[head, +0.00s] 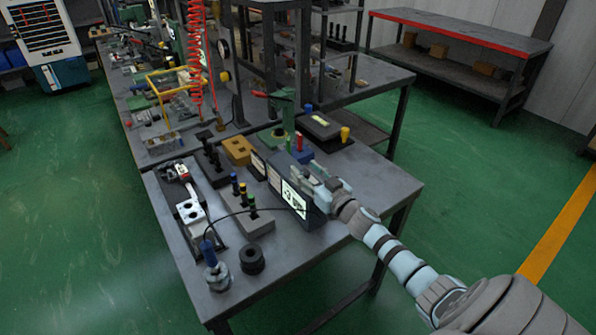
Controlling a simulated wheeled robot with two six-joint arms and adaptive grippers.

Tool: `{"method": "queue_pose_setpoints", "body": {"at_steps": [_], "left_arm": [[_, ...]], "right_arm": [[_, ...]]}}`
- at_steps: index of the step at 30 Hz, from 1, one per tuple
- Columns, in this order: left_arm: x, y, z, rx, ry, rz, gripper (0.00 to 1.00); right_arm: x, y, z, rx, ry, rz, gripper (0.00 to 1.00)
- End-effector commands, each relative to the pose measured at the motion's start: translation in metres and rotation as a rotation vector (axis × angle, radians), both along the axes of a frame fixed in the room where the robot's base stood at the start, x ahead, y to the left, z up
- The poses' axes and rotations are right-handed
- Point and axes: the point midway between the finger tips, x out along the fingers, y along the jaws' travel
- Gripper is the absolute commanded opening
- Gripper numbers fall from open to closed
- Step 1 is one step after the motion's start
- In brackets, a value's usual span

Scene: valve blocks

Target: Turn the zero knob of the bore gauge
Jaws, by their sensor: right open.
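A dark gauge box with a lit display (294,200) stands on the grey workbench, and the reading is too small to make out in full. A black cable runs from it to the left, towards a blue-handled probe (207,248) standing in a grey metal piece (218,276). My right gripper (312,177) is open at the upper right edge of the display box. It covers part of the box's top and right side. I cannot tell whether it touches the box. The zero knob cannot be made out. My left gripper is not in view.
Left of the box is a grey block with colour-banded plugs (257,226), and a black ring (251,260) lies near the front. A yellow-brown block (238,150) and a green hand press (283,105) stand behind. The bench's right side (375,180) is clear.

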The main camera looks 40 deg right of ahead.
Motion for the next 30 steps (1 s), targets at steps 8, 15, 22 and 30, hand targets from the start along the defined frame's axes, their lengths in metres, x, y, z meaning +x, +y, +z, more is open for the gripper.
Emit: {"method": "queue_pose_setpoints", "body": {"at_steps": [8,15,22,30], "left_arm": [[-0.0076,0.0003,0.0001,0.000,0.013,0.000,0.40],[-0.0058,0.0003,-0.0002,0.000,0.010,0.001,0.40],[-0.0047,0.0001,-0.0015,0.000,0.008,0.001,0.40],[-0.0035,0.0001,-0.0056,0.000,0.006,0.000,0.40]], "right_arm": [[0.0059,0.0081,0.0004,0.002,-0.001,0.013,0.20],[0.0052,0.0076,-0.0001,0.002,0.000,0.012,0.00],[0.0044,0.0066,-0.0005,0.001,-0.001,0.007,0.00],[0.0045,0.0054,-0.0007,-0.001,-0.003,-0.007,0.00]]}}
